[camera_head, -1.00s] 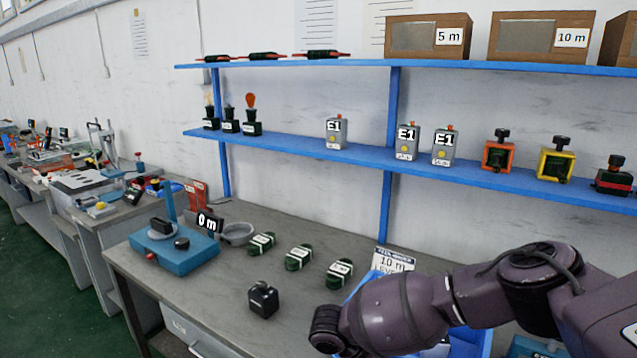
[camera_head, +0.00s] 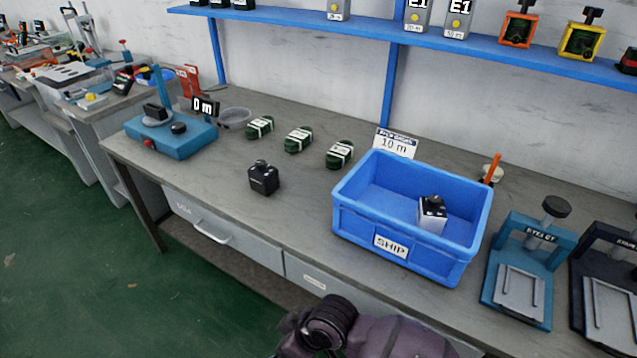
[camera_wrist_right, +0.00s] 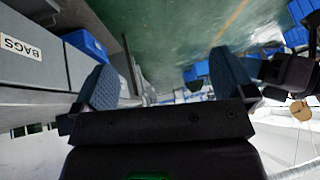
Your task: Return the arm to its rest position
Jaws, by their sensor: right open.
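My right arm (camera_head: 365,335) shows at the bottom of the head view, in front of and below the bench edge. Its gripper is outside the head view. In the right wrist view my right gripper (camera_wrist_right: 166,88) has its two blue-grey fingers wide apart, with nothing between them. Beyond the fingers are the green floor and, at the left, grey drawers with a BAGS label (camera_wrist_right: 20,46). My left gripper is in neither view.
The blue SHIP bin (camera_head: 358,222) stands on the bench with a small white-and-black item (camera_head: 432,214) inside. Presses (camera_head: 525,268) stand to its right. A black block (camera_head: 263,178), green coils (camera_head: 298,139) and a blue device (camera_head: 172,138) are to the left. Green floor lies free at lower left.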

